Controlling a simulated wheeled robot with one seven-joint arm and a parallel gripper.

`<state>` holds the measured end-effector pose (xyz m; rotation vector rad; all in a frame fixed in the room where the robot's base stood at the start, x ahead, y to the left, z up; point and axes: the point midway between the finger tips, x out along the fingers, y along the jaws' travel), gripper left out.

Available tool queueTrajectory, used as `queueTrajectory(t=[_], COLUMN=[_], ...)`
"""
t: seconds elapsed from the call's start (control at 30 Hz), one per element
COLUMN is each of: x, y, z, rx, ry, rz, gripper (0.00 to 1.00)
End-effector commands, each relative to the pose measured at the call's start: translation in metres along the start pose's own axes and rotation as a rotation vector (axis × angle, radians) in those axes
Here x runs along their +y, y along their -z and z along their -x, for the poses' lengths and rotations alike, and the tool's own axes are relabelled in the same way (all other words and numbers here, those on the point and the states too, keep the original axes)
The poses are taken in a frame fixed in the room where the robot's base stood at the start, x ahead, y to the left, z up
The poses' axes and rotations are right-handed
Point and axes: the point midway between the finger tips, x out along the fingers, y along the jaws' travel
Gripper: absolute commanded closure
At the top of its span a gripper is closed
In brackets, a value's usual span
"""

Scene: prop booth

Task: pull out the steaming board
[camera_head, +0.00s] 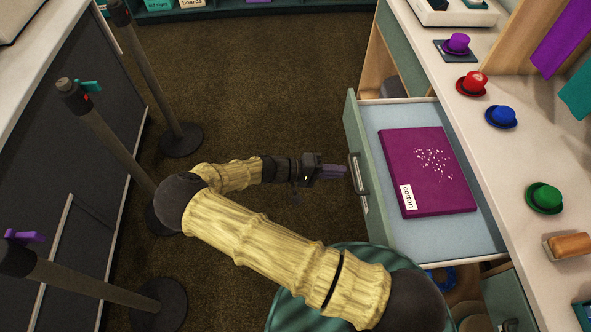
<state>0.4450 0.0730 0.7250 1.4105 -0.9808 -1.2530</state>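An open drawer (366,204) with a green front and a pale blue inside juts out from the right-hand counter. A flat magenta board (428,180) lies in it, with white specks and a white label reading "cotton". I cannot tell whether this is the steaming board; nothing else in view is marked as one.
Purple (457,42), red (472,83), blue (501,116) and green (544,197) hats stand on the right counter (520,155). Several dark posts (112,143) with round bases stand along the left cabinet. The brown carpet (260,80) between is clear.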

Motion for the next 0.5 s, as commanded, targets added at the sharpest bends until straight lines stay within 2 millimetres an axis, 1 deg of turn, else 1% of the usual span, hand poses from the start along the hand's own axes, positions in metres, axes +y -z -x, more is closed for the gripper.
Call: queueTrajectory(t=[0.03,0.1,0.5], x=[-0.001,-0.002,-0.002], y=[0.0,0.0,-0.001], z=[0.011,0.026,0.103], rx=[0.003,0.003,0.0], ry=[0.004,0.004,0.003], rz=[0.0,0.0,0.001], gripper=[0.84,0.84,0.84])
